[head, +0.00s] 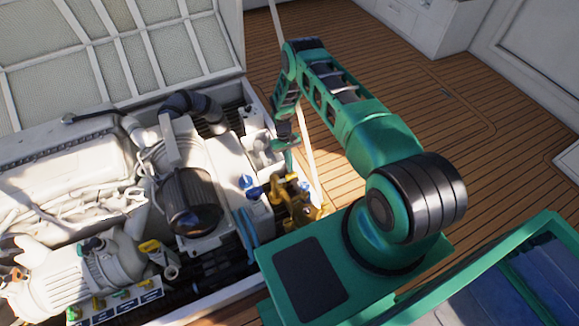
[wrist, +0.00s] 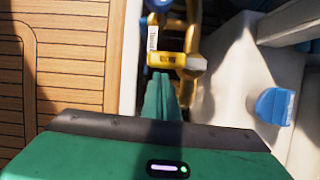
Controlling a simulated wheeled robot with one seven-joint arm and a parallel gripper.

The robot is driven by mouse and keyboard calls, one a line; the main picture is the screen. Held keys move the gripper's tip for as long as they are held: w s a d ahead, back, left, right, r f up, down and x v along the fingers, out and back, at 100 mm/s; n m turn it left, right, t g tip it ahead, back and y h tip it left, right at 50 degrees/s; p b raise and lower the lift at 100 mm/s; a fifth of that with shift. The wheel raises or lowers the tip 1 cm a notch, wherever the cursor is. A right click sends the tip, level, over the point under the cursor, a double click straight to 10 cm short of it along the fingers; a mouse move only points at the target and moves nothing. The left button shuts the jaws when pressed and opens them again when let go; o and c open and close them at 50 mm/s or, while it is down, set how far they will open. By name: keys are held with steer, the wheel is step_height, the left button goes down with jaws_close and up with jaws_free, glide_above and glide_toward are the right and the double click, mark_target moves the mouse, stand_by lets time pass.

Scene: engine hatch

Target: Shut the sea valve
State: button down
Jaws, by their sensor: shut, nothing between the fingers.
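The brass body also shows in the wrist view (wrist: 192,64), straight beyond my fingers, with a bit of blue (wrist: 158,4) at the top edge. Most of the handle is out of the wrist view. My gripper (head: 288,143) is above and behind the brass assembly in the head view. Its green fingers (wrist: 162,96) are shut and empty, apparently apart from the brass; the exact gap cannot be told.
A blue knob (wrist: 275,106) sits on a white housing right of my fingers. The white engine (head: 70,180), a dark cylinder (head: 191,200) and a yellow handle (head: 149,246) fill the hatch to the left. The wooden deck (head: 400,75) is open to the right.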

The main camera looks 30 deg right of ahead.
steer(key=w+r, duration=0.7)
steer(key=r, duration=0.2)
steer(key=shift+w+r, duration=0.15)
stand_by(0.5)
